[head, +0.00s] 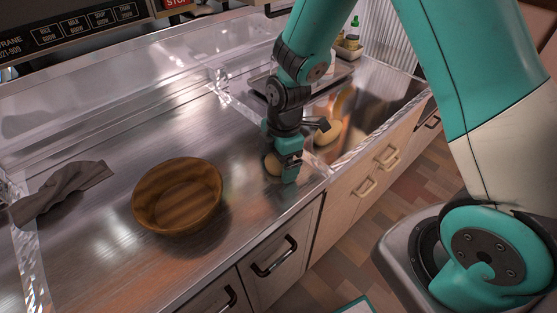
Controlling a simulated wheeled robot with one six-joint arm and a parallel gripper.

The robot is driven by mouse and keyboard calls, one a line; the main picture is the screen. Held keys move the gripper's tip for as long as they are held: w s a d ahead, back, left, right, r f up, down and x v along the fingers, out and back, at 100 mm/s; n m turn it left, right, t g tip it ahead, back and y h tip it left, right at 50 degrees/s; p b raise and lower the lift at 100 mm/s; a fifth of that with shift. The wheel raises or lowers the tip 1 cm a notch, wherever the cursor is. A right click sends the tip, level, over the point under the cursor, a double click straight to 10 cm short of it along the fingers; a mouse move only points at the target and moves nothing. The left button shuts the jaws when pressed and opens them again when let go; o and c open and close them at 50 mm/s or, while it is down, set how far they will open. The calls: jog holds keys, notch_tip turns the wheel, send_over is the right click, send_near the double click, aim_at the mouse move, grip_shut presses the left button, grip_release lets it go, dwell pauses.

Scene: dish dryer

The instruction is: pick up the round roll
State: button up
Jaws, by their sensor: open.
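A tan roll (271,163) lies on the steel counter, partly hidden behind my gripper (287,172). My gripper points down at it with its jaws open. The fingers are right at the roll, but whether they straddle it or touch it cannot be told. A second tan bread piece (328,132) lies farther right, just beyond the wrist, with part of it hidden by the arm. The visible part of the first roll looks rounded.
A brown wooden bowl (178,196) stands left of my gripper, with clear counter (110,240) around it. A grey cloth (62,192) lies at far left. A tray (330,78) and a green-capped bottle (354,30) stand at the back right. The counter's front edge is close to my gripper.

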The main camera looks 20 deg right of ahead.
jog(key=shift+c, duration=0.4)
jog(key=c, duration=0.9)
